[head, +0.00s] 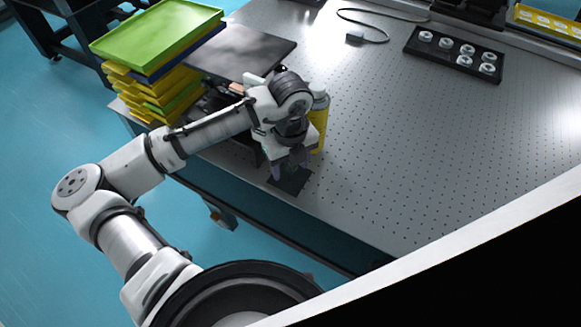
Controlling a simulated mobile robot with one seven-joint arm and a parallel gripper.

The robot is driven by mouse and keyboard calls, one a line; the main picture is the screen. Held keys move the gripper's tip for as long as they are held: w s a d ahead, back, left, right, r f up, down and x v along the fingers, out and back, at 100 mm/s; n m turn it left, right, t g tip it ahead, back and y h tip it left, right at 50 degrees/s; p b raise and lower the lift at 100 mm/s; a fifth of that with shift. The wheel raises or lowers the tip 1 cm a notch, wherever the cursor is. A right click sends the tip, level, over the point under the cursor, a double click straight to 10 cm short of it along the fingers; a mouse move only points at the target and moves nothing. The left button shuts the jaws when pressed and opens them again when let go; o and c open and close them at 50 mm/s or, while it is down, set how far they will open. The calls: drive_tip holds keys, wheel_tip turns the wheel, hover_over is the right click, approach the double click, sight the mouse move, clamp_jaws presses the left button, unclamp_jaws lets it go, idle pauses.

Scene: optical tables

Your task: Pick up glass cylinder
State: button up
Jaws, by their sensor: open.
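My gripper (290,166) is over the near left edge of the table, pointing down at a small dark square pad (297,182). Its fingers look small and blurred, and they are apart. I cannot clearly make out a glass cylinder. A faint purplish patch (277,172) shows beside the fingers, and I cannot tell whether it is glass or part of the gripper. My wrist hides much of the area behind it.
A yellow container (320,125) stands close behind my wrist. Stacked trays, a green one (160,35) on top, and a dark panel (238,52) lie left. A black rack (453,55) with several round pieces is far right. The perforated tabletop (400,140) is clear in the middle.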

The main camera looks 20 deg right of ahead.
drive_tip(key=shift+c, duration=0.5)
drive_tip(key=c, duration=1)
drive_tip(key=shift+r, duration=0.15)
